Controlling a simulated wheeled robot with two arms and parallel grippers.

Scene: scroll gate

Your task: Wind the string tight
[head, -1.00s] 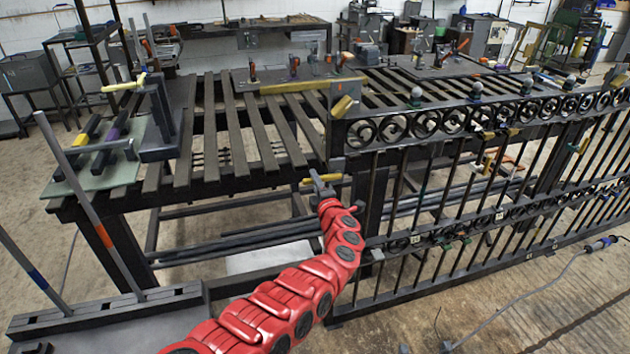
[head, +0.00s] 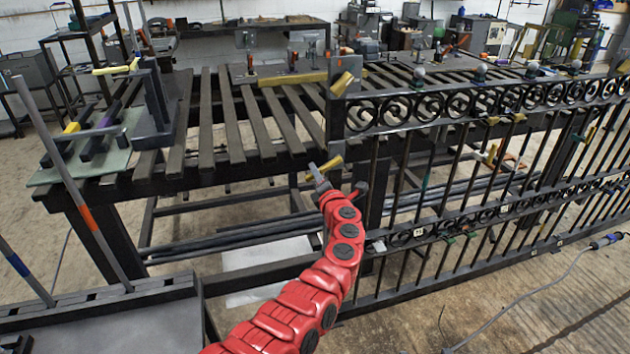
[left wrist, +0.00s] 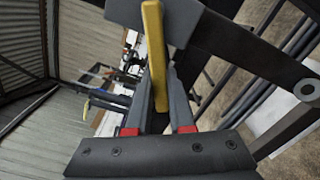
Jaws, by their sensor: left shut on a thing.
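My left gripper (head: 318,174) is at the end of my red arm, beside the gate's near end post. It is shut on a yellow handle (head: 331,162), which tilts up to the right. In the left wrist view the yellow handle (left wrist: 155,55) stands between the gripper's grey fingers (left wrist: 160,98). A dark bar crosses close behind the handle; I cannot tell whether they are joined. The black scroll gate (head: 440,108) stands upright along the bench. A second yellow piece (head: 341,84) sits at the post's top. I can make out no string. My right gripper is not in view.
A slatted dark bench (head: 207,120) fills the middle. A glass plate (head: 85,163) with clamps lies on its left end. A rack (head: 110,318) with upright rods stands front left. A cable (head: 535,298) lies on the floor at right, where the floor is mostly clear.

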